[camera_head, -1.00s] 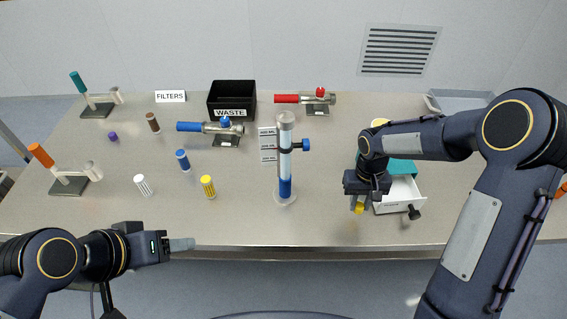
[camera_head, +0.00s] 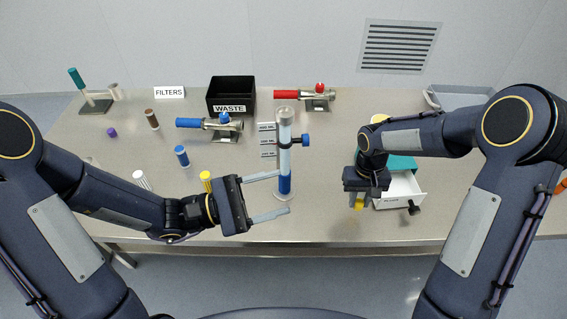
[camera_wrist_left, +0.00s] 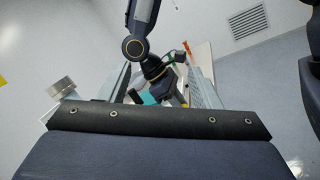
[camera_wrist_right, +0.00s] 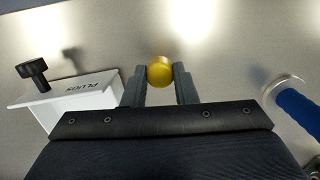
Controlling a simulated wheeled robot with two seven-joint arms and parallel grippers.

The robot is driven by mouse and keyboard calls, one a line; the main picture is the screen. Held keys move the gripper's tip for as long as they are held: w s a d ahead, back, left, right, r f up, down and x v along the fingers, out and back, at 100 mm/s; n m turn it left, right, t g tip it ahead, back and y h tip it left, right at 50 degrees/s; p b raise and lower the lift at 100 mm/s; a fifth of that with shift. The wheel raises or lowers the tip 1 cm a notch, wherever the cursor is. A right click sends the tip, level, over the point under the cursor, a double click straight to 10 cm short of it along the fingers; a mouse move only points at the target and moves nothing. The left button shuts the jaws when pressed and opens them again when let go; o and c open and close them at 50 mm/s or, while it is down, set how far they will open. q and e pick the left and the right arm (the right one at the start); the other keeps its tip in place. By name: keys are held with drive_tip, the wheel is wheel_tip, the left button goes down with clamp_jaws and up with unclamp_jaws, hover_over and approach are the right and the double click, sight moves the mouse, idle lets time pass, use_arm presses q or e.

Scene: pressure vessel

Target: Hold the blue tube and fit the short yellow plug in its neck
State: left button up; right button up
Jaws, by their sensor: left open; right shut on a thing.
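From this view I cannot tell whether the column lies between the fingertips. My right gripper (camera_head: 358,205) points down, shut on the short yellow plug (camera_wrist_right: 160,72), which shows between its fingertips in the right wrist view. The plug is right of the tube, above the table.
An open white plugs drawer (camera_head: 402,190) is beside my right gripper. A black waste bin (camera_head: 231,97), red-handled (camera_head: 288,98) and blue-handled (camera_head: 190,124) fittings stand behind. The front table middle is clear.

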use_arm(q)
drive_tip(key=w+a+f+n+t+y, duration=0.1)
drive_tip(key=w+f+n+t+y, duration=0.2)
drive_tip(key=w+f+n+t, duration=0.55)
drive_tip(key=n+t+y, duration=0.3)
drive_tip(key=n+y, duration=0.4)
drive_tip(key=n, duration=0.1)
approach(288, 173)
drive_tip(key=f, duration=0.1)
drive_tip(key=w+a+f, duration=0.1)
drive_tip(key=shift+a+f, duration=0.15)
drive_tip(key=shift+f, duration=0.25)
drive_tip(key=shift+w+f, duration=0.1)
drive_tip(key=x, duration=1.1)
drive_tip(key=shift+w+d, duration=0.15)
drive_tip(key=shift+d, duration=0.25)
drive_tip(key=c, duration=1.2)
